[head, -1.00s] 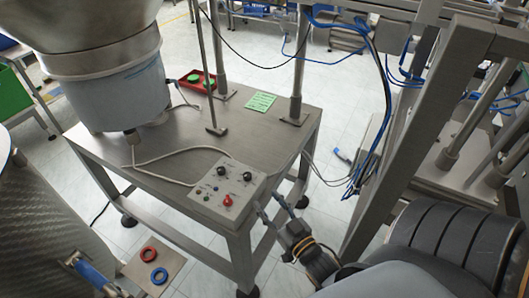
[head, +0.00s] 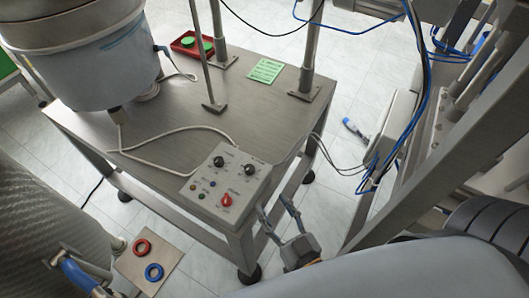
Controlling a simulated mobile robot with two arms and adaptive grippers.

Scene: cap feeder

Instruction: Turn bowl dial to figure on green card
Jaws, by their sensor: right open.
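The grey control box (head: 228,184) sits on the front right part of the steel table. Its top carries two black dials, a left one (head: 219,161) and a right one (head: 250,169), plus a red knob (head: 226,200) and small buttons. Their labels are too small to read. The green card (head: 266,70) lies flat at the back of the table, its writing unreadable. My right gripper (head: 274,208) is open and empty. In the picture its fingers are just right of and below the box, apart from the dials. My left gripper is not in view.
The large feeder bowl (head: 100,75) stands at the table's left. A red tray (head: 182,47) with green pieces lies behind it. Steel posts (head: 306,55) rise from the back.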

